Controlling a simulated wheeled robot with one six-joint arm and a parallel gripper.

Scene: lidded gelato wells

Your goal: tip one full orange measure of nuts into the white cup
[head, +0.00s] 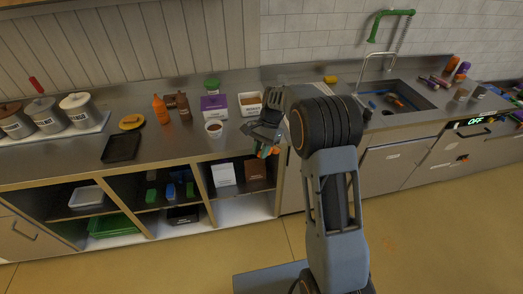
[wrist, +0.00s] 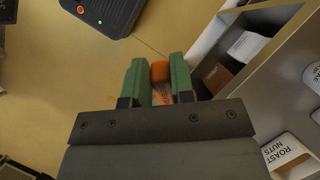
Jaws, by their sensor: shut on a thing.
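My gripper (head: 264,148) hangs just beyond the counter's front edge, to the right of and nearer than the white cup. In the wrist view its green fingers (wrist: 160,82) are closed on an orange object (wrist: 160,71), likely the orange measure. Only part of it shows, so I cannot tell whether it holds nuts. The white cup (head: 214,129) stands upright on the counter, apart from my gripper, with something brown visible in its mouth. A white tub (head: 250,104) with brown contents stands behind. A box labelled "ROAST NUTS" (wrist: 288,153) shows in the wrist view.
A purple tub (head: 213,107), orange bottle (head: 161,110) and brown bottle (head: 183,107) stand near the cup. A black tray (head: 121,148) and lidded wells (head: 46,115) are farther left. Open shelves lie below the counter (head: 70,172). The sink (head: 397,97) is right.

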